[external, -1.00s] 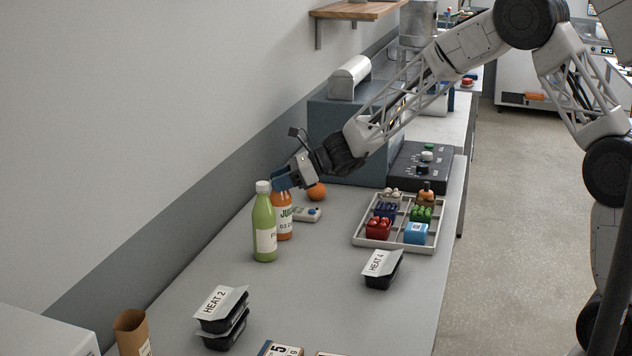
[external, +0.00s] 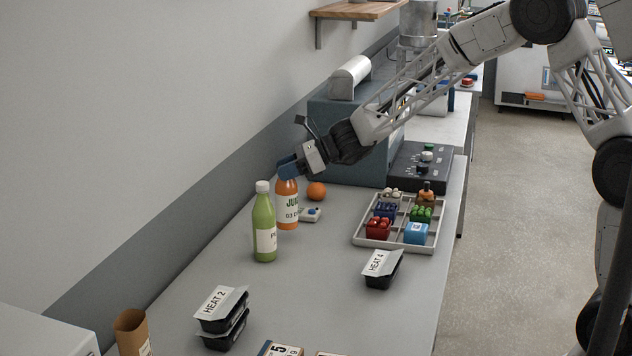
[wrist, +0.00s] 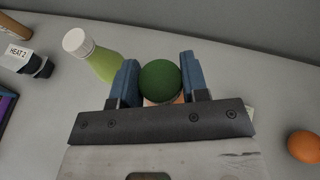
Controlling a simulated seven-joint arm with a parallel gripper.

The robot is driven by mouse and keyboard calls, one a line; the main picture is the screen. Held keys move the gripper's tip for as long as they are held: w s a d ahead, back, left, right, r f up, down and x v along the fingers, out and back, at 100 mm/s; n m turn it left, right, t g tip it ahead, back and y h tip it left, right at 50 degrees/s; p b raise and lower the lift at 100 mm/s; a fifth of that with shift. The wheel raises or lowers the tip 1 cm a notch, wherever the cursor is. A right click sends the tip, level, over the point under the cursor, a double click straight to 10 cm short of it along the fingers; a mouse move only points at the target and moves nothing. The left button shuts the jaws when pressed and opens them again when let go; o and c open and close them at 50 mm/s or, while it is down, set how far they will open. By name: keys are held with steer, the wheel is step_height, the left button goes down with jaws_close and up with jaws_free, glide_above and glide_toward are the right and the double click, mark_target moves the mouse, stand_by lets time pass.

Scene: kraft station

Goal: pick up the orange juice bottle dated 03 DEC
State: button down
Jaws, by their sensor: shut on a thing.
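The orange juice bottle (external: 288,211) has a white label reading JUICE and a date that starts "03"; the rest is hard to read. My gripper (external: 288,169) is shut on its top, from above and the right. In the wrist view its dark green cap (wrist: 160,81) sits between the two blue fingers of my gripper (wrist: 160,78). The bottle is upright and looks slightly raised off the counter. A green bottle (external: 264,226) with a white cap stands just in front and to the left; it also shows in the wrist view (wrist: 97,58).
A divided tray (external: 372,243) holds small coloured items. Black containers labelled HEAT 2 (external: 222,318) and HEAT 4 (external: 383,269) stand nearer. The middle of the counter is clear.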

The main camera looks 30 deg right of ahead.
steer(key=s+d+r, duration=0.1)
steer(key=s+d, duration=0.5)
steer(key=s, duration=0.6)
steer(key=shift+s+d+r, duration=0.15)
steer(key=shift+s+r, duration=0.05)
stand_by(0.5)
